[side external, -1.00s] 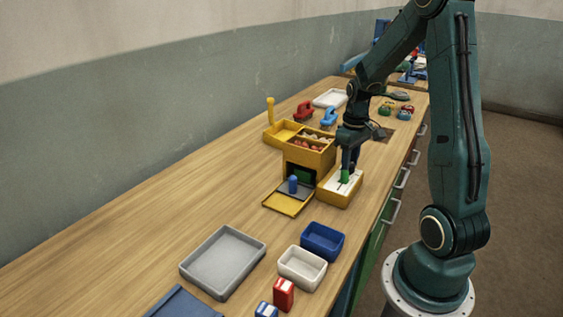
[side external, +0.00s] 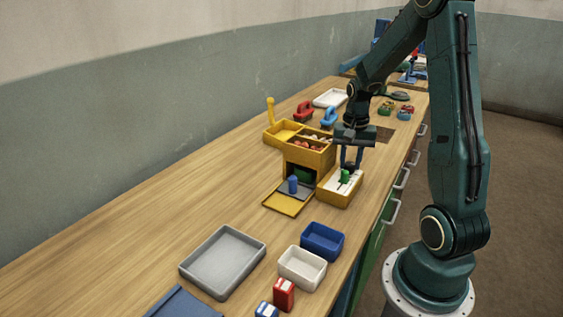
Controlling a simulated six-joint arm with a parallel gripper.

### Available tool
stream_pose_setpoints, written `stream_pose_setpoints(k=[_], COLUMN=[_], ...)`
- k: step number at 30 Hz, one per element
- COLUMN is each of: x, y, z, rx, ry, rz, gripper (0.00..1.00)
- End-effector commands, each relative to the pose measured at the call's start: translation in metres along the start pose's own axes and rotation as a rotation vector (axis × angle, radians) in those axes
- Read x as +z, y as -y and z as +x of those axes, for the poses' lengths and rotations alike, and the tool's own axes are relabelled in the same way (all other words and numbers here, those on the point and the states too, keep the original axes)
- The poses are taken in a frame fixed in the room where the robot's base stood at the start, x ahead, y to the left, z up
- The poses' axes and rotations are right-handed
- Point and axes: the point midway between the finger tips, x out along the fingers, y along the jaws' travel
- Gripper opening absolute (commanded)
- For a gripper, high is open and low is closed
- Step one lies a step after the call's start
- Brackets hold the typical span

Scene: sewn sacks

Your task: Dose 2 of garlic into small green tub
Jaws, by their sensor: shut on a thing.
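My gripper (side external: 350,167) points down over a yellow tray (side external: 338,199) with a white inside. It is shut on a small green piece (side external: 344,177) that stands over the white surface; a dark mark shows beside it. Left of the tray stands a yellow box (side external: 308,157) with compartments on top, which hold small reddish and pale pieces. A dark green thing (side external: 304,175) sits in the opening at its front; I cannot tell whether it is the small green tub. Which pieces are garlic is too small to tell.
A grey tray (side external: 222,262), a white tub (side external: 302,268) and a blue tub (side external: 323,240) stand nearer. Red (side external: 303,111) and blue (side external: 329,117) things lie behind. The table's left side is clear.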

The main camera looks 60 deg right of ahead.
Motion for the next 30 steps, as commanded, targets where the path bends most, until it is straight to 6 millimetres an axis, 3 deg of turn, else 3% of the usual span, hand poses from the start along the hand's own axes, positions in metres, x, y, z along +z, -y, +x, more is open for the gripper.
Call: stream_pose_setpoints(k=[10, 25, 26, 28, 30], x=[-0.0007, -0.0008, -0.0008, -0.0008, -0.0006], y=[0.0001, 0.0002, 0.0002, 0.0002, 0.0001], z=[-0.0016, -0.0017, -0.0017, -0.0016, -0.0012], rx=[-0.002, -0.002, -0.002, -0.002, -0.002], ry=[-0.003, -0.004, -0.004, -0.004, -0.003], rz=[0.169, 0.193, 0.193, 0.193, 0.193], gripper=[0.06, 0.06, 0.32, 0.46, 0.50])
